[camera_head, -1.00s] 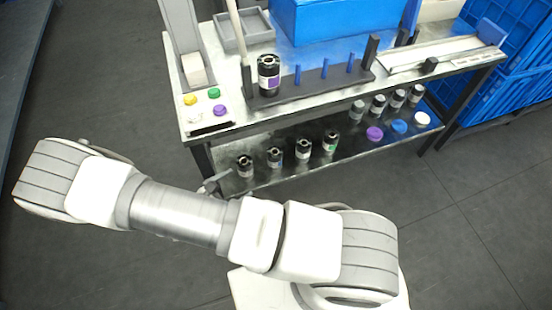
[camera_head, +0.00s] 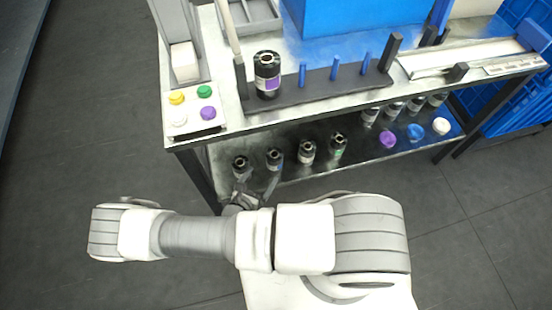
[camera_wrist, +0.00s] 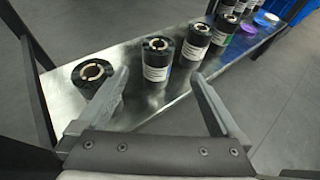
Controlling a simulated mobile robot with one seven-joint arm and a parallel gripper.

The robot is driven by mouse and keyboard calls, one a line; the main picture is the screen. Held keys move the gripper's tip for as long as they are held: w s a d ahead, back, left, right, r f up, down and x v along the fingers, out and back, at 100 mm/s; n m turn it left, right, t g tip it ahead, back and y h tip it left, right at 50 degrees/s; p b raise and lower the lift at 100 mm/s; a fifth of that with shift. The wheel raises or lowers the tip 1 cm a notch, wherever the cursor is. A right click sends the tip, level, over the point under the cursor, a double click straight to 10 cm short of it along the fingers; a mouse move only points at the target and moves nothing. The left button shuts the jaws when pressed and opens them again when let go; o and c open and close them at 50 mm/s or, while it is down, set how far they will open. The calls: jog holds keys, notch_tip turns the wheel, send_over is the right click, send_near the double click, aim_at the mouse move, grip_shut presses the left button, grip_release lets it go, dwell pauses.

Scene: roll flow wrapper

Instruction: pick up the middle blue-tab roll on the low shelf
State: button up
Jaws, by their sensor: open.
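Several black rolls with pale labels stand upright in a row on the low shelf (camera_head: 327,172). The second from the left (camera_head: 274,158) shows a faint bluish patch on its label; it also shows in the wrist view (camera_wrist: 157,60). The leftmost roll (camera_wrist: 92,78) and the third roll (camera_wrist: 195,42) stand on either side of it. My gripper (camera_head: 257,180) is open and empty at the shelf's front edge. In the wrist view my gripper's fingers (camera_wrist: 163,88) are spread before the second roll, with the left finger close to the leftmost roll. No contact is clear.
A purple-labelled roll (camera_head: 267,75) stands on the upper table's dark rack (camera_head: 320,90). The upper table top overhangs the low shelf. A table leg (camera_wrist: 32,85) rises at the left. Purple, blue and white caps (camera_head: 388,140) lie on the shelf's right side.

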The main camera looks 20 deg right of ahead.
aim_at(272, 163)
jog(key=b+x, duration=0.2)
jog(key=x, duration=0.8)
jog(key=shift+b, duration=0.4)
jog(key=shift+b+x, duration=1.4)
jog(key=shift+x, duration=1.5)
jog(key=shift+w+a+r, duration=0.1)
jog(key=shift+w+a, duration=0.05)
jog(key=shift+w, duration=0.05)
jog(key=shift+c, duration=0.2)
grip_shut()
